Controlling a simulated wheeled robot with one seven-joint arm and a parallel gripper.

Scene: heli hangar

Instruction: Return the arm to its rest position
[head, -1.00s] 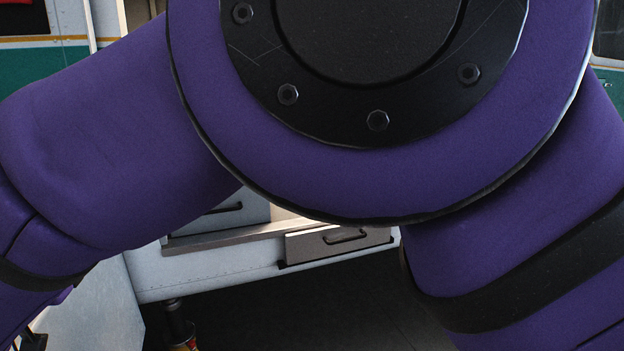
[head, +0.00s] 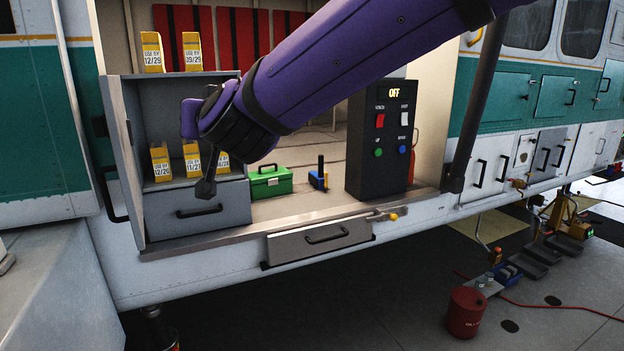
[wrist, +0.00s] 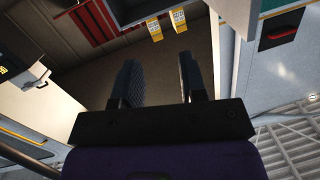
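My purple arm (head: 355,65) reaches across the head view from the upper right toward the left. Its far end hangs in front of the grey shelf unit, clear of the items. My gripper (wrist: 159,78) shows in the wrist view with its two dark fingers apart and nothing between them.
The grey shelf unit (head: 126,160) holds several yellow dated boxes. A green toolbox (head: 270,183), a small blue item (head: 318,180) and a black switch panel (head: 376,165) reading OFF stand in the bay. A drawer (head: 320,238) lies below. A red drum (head: 466,312) stands on the floor.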

